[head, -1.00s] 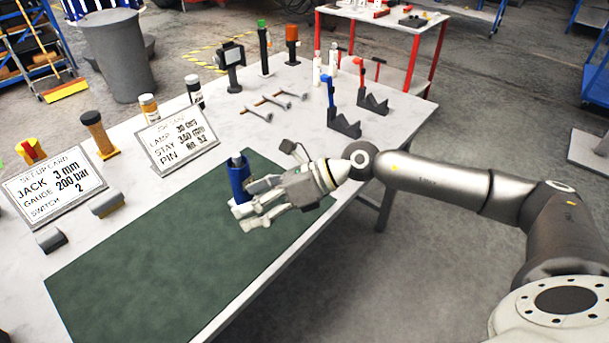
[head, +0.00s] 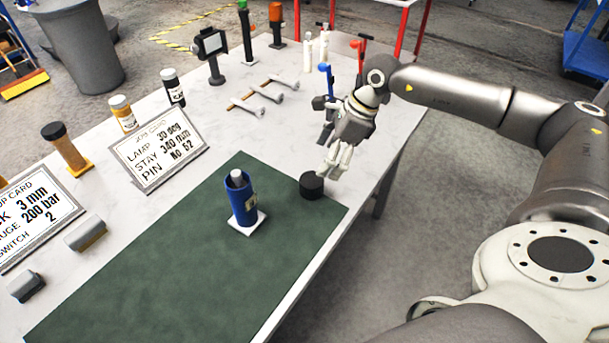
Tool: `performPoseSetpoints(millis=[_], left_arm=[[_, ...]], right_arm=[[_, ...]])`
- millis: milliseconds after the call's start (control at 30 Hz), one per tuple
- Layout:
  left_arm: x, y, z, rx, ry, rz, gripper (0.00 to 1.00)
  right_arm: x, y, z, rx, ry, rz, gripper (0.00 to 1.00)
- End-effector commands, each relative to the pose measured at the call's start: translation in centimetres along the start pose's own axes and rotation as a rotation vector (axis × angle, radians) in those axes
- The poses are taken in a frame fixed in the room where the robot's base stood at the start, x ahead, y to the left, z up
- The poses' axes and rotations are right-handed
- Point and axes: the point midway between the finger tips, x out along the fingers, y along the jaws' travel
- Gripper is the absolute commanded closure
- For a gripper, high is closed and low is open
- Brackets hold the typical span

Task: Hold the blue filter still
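The blue filter (head: 242,199) is an upright blue cylinder with a grey top. It stands on a small white pad (head: 246,223) on the green mat (head: 170,265). My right gripper (head: 334,168) is to the right of the filter, apart from it, with its pale fingers pointing down. The fingertips are just above and beside a short black cylinder (head: 311,186) at the mat's right edge. No object shows between the fingers, but their spacing is hard to judge from this angle. My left gripper is not in view.
Two white cards, a set-up card (head: 38,215) and a job card (head: 160,153), stand left of the mat. Bottles, hammer-like tools (head: 256,108) and a lamp-like stand (head: 211,48) are farther back. Dark V-blocks stand behind my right gripper. Much of the mat is clear.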

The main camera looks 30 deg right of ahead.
Motion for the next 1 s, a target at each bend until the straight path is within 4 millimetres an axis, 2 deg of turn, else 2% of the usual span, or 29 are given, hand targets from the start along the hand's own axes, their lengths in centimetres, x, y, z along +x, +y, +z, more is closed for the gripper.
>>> performPoseSetpoints(millis=[200,300,467,600,767,1000], left_arm=[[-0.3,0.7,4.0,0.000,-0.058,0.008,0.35],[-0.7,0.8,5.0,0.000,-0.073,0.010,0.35],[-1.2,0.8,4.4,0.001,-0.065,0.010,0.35],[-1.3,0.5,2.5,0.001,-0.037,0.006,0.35],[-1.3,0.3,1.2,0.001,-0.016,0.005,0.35],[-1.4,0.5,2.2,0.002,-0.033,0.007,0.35]], right_arm=[[0.1,0.0,0.1,0.000,-0.001,0.001,0.20],[0.9,0.0,0.1,0.001,-0.001,0.003,0.20],[3.5,0.0,0.1,0.001,-0.001,0.004,0.20],[5.1,0.0,0.1,0.001,-0.002,0.002,0.20],[5.7,-0.1,0.1,0.001,-0.003,0.000,0.20],[5.8,-0.1,0.1,0.001,-0.002,0.001,0.20]])
